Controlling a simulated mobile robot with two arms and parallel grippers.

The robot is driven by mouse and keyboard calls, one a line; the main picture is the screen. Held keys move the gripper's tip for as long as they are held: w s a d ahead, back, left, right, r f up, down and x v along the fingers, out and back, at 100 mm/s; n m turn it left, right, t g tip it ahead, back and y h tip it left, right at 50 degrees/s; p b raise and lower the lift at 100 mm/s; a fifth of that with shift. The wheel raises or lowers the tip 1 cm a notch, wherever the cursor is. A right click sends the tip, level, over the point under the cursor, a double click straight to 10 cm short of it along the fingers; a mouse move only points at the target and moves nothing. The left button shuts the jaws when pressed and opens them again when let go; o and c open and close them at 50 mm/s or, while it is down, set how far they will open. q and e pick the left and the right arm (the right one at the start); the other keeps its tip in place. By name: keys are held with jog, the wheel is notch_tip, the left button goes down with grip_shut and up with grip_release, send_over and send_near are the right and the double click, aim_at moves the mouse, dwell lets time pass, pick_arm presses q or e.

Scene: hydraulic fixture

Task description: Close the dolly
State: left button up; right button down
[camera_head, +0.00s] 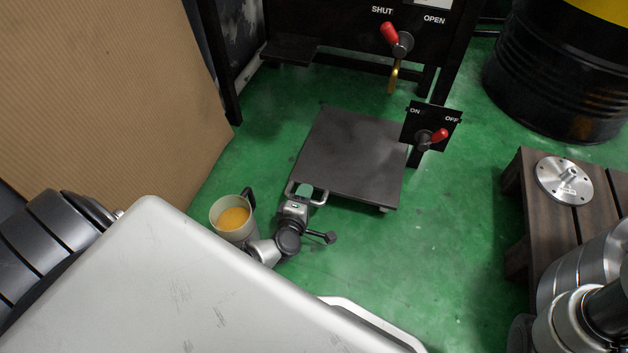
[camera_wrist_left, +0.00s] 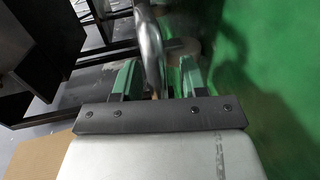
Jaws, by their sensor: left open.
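The dolly (camera_head: 350,155) is a flat dark grey plate low on the green floor, in the middle of the head view. A metal loop handle (camera_head: 319,194) stands at its near left edge. My left gripper (camera_head: 299,199) is at this handle. In the left wrist view, the green fingers of my left gripper (camera_wrist_left: 158,80) are apart, with a curved metal bar (camera_wrist_left: 149,42) between them. I cannot tell whether either finger touches the bar. My right gripper is out of view.
A mug (camera_head: 233,218) with orange contents stands close left of my left wrist. A black panel with a red ON/OFF lever (camera_head: 430,137) stands at the dolly's right edge. A wooden pallet (camera_head: 540,222) and a black drum (camera_head: 550,75) are at the right. Green floor between is clear.

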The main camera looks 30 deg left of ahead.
pick_arm(q)
jog(key=shift+w+a, duration=0.1)
jog(key=shift+w, duration=0.25)
jog(key=shift+c, duration=0.3)
grip_shut()
jog(key=shift+w, duration=0.1)
